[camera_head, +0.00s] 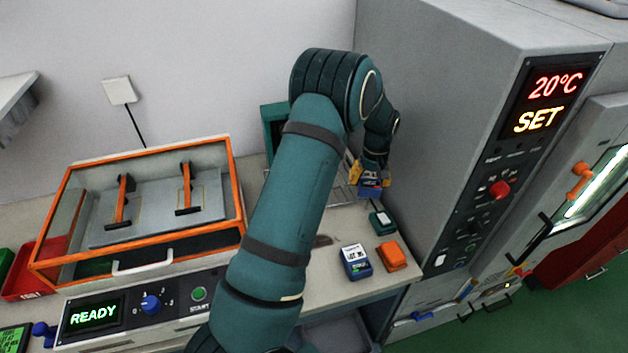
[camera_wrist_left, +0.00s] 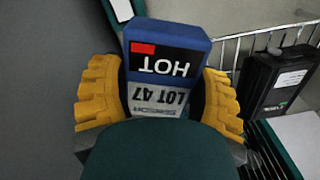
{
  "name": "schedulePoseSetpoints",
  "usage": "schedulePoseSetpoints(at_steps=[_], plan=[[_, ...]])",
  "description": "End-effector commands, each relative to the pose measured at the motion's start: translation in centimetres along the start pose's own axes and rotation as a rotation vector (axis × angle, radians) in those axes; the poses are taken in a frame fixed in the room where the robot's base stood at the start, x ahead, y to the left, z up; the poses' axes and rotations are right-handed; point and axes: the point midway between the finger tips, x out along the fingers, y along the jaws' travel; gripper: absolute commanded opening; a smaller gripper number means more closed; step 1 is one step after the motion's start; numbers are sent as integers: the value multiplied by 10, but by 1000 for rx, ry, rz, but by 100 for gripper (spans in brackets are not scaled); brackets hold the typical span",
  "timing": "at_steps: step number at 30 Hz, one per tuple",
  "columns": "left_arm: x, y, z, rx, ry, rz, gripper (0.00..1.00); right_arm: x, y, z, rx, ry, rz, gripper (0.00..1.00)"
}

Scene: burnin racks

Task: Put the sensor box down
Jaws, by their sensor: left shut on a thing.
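The sensor box (camera_wrist_left: 165,40) is blue, with a red mark and a label reading HOT, LOT 47, upside down in the left wrist view. My left gripper (camera_wrist_left: 160,95) has its yellow fingers shut on the two sides of this box. In the head view the left gripper (camera_head: 371,174) is at the far right end of the bench, beside the grey cabinet, with the blue box (camera_head: 370,190) below its fingers. The box looks held above the bench top; the exact gap is hard to tell. My right gripper is not in view.
On the bench stand a blue-and-white box (camera_head: 356,262), an orange block (camera_head: 392,255) and a dark green block (camera_head: 382,221). A wire rack (camera_wrist_left: 229,52) with a black box (camera_wrist_left: 277,82) is beside the held box. The orange-framed case (camera_head: 150,262) is left; the grey cabinet (camera_head: 450,110) bounds the right.

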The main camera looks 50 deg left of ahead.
Motion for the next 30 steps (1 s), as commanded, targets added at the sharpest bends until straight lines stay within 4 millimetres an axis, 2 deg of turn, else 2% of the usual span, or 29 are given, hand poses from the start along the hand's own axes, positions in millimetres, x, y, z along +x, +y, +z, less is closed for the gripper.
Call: schedulePoseSetpoints(at_steps=[1,6,12,17,27,30], plan=[[-5,-14,-20,-63,2,2,21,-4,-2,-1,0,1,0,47],[-17,-53,-67,-236,-3,12,21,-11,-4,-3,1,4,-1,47],[-26,-83,-96,-353,-7,24,21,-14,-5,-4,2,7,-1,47],[-24,-91,-102,-383,-10,27,21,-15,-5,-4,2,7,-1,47],[29,-90,-102,-383,-10,26,21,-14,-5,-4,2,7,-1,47],[37,-90,-102,-383,-9,27,21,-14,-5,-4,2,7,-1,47]])
